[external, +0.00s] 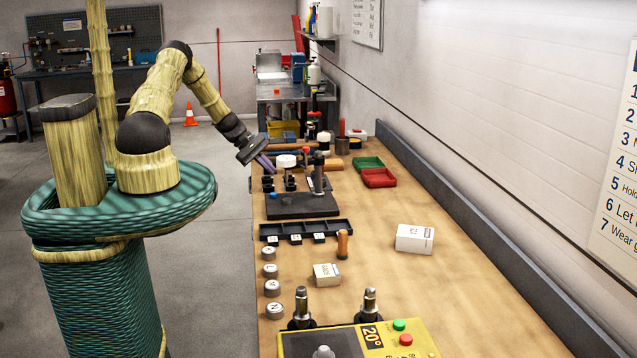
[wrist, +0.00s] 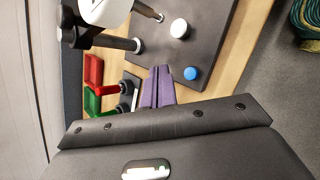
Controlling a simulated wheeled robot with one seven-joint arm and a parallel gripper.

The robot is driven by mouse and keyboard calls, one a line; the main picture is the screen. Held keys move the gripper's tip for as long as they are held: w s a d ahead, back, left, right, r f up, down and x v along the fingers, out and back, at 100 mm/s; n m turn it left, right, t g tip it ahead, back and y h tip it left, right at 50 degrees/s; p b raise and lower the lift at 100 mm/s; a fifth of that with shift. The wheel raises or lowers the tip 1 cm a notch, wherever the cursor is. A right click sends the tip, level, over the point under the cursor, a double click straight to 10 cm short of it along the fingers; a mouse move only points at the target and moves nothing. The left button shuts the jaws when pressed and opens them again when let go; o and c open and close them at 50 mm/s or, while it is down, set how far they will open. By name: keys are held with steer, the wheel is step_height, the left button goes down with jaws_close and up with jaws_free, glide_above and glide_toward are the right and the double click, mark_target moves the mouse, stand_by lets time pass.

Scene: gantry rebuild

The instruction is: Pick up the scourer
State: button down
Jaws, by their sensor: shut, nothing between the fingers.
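I cannot make out a scourer for certain in either view. Small items behind the fixture are crowded and partly hidden.
Green (external: 367,163) and red (external: 379,178) trays stand near the wall. A black compartment tray (external: 335,228), a white box (external: 414,239), a small beige box (external: 327,275) and a yellow control box (external: 405,342) are nearer. Upright posts (external: 318,175) rise near my gripper.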

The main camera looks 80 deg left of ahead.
stand_by(0.4)
steer(key=c, duration=1.2)
jaws_free()
steer(key=shift+o, duration=0.2)
